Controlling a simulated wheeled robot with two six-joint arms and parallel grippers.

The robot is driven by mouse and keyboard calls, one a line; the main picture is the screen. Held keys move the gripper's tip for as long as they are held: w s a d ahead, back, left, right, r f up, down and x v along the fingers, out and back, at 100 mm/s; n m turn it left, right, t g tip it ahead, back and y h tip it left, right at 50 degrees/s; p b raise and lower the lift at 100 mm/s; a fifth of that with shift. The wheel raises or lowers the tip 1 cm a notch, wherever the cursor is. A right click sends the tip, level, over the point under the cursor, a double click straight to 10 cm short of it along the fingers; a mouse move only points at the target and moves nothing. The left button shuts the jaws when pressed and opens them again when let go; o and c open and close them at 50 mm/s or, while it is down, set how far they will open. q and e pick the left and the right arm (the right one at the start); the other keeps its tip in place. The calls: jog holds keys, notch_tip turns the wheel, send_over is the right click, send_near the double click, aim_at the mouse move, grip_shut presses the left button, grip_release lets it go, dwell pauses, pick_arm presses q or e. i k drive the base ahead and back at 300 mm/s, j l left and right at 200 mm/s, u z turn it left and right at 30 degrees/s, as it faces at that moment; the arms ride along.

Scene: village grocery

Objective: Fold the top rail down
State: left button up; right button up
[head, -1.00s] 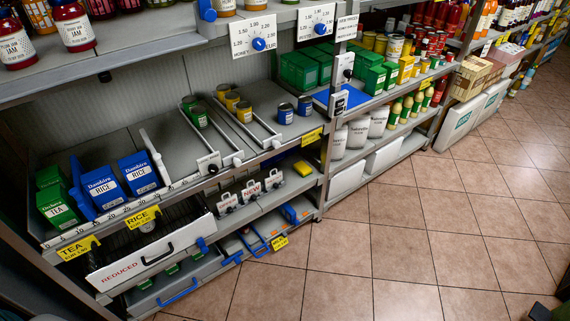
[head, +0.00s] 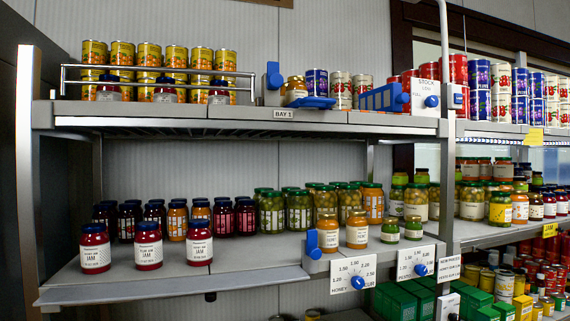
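The top rail (head: 160,69) is a thin metal rail with two long bars. It stands upright along the front left of the top shelf (head: 180,110). Several yellow cans (head: 121,52) and a few red jars (head: 166,92) stand behind it. A blue lever (head: 273,75) on a grey block is just right of the rail's right end; I cannot tell whether they are joined. Neither of my grippers is in view.
Red jam jars (head: 148,246) stand near the front of the shelf below, with more jars behind. A blue tray-like piece (head: 312,102) and a blue rack (head: 384,98) are right of the lever. A shelf post (head: 447,140) stands at right.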

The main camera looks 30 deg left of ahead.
aim_at(63, 66)
jog(key=j+u, duration=0.1)
jog(key=u, duration=1.55)
